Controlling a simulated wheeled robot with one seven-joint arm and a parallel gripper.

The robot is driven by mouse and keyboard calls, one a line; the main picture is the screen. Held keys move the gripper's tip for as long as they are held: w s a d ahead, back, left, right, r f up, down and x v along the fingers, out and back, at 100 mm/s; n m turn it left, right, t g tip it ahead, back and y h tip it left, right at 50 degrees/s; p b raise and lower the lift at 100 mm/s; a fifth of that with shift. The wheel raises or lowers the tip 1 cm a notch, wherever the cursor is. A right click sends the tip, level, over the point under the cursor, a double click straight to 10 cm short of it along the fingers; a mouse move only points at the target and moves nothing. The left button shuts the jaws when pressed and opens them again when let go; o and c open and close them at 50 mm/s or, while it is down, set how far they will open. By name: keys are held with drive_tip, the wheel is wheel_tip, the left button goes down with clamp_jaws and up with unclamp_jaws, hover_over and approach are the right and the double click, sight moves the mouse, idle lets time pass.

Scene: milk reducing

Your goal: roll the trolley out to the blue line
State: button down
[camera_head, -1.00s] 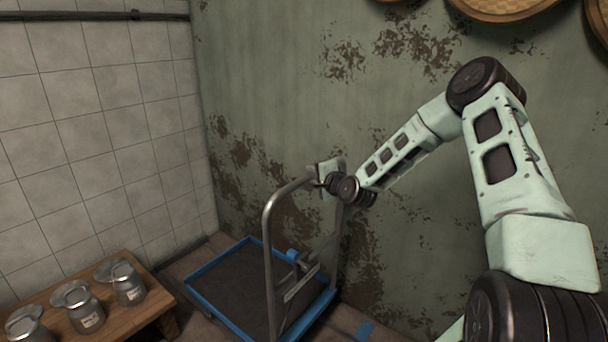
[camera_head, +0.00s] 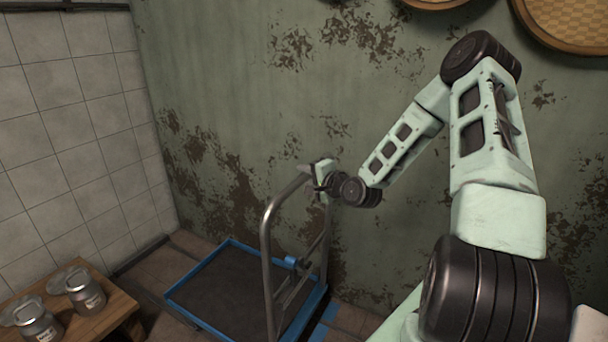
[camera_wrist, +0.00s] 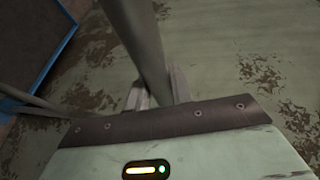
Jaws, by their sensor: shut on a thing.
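The trolley has a tall grey tube handle (camera_head: 267,255) and a dark deck with a blue rim (camera_head: 203,262), standing on the floor near the green wall. My gripper (camera_head: 320,178) is shut on the top of the handle, at its far right end. In the wrist view, the grey handle tube (camera_wrist: 143,45) runs between the fingers of my gripper (camera_wrist: 157,92). The blue line (camera_head: 324,322) shows as a short blue patch on the floor, just right of the trolley's near right corner. The rest of the line is hidden or out of frame.
A wooden bench (camera_head: 112,312) with metal jars (camera_head: 84,290) stands at the lower left, apart from the trolley. The tiled wall (camera_head: 75,140) is at the left, and the peeling green wall (camera_head: 235,90) runs close behind the trolley.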

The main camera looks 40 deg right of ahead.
drive_tip(key=shift+s+d+f+h, duration=0.1)
drive_tip(key=shift+d+f+h, duration=0.15)
drive_tip(key=shift+d, duration=0.4)
drive_tip(key=c, duration=1.2)
unclamp_jaws()
drive_tip(key=shift+d, duration=0.15)
drive_tip(key=shift+c, duration=0.2)
drive_tip(key=shift+a, duration=0.2)
drive_tip(key=shift+a, duration=0.1)
drive_tip(key=s+r+p, duration=0.3)
drive_tip(key=s+p, duration=0.5)
drive_tip(key=s, duration=0.9)
drive_tip(key=shift+a+p, duration=0.35)
drive_tip(key=shift+a, duration=0.05)
